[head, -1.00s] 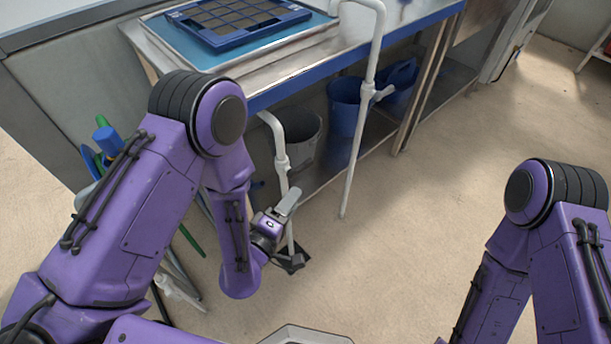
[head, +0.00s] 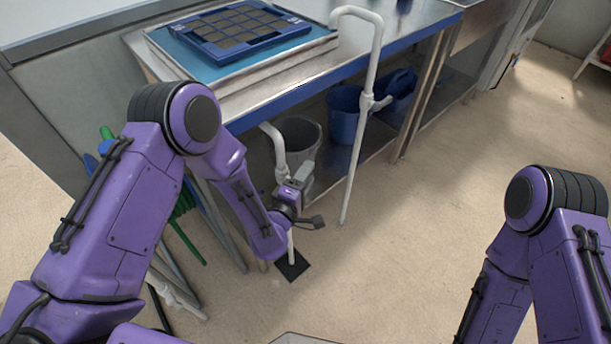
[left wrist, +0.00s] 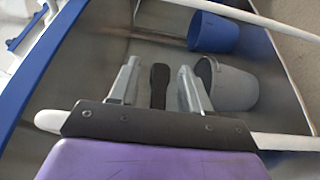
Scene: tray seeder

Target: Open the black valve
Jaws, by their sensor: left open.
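The black valve (left wrist: 159,86) shows in the left wrist view as a dark, rounded handle between my left gripper's fingers (left wrist: 158,92). There is a gap on each side of it, and I cannot tell how deep it sits between them. A white pipe (left wrist: 283,142) runs behind the gripper's base in that view. In the head view my left gripper (head: 309,197) is open at the short white pipe (head: 279,150) in front of the bench, and it hides the valve there. My right gripper is out of view.
A metal bench (head: 290,72) with a blue front edge carries a blue seed tray (head: 240,31). A taller white pipe (head: 366,105) stands right of the gripper. A grey bucket (head: 301,133) and a blue bucket (head: 343,112) sit below. The floor on the right is clear.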

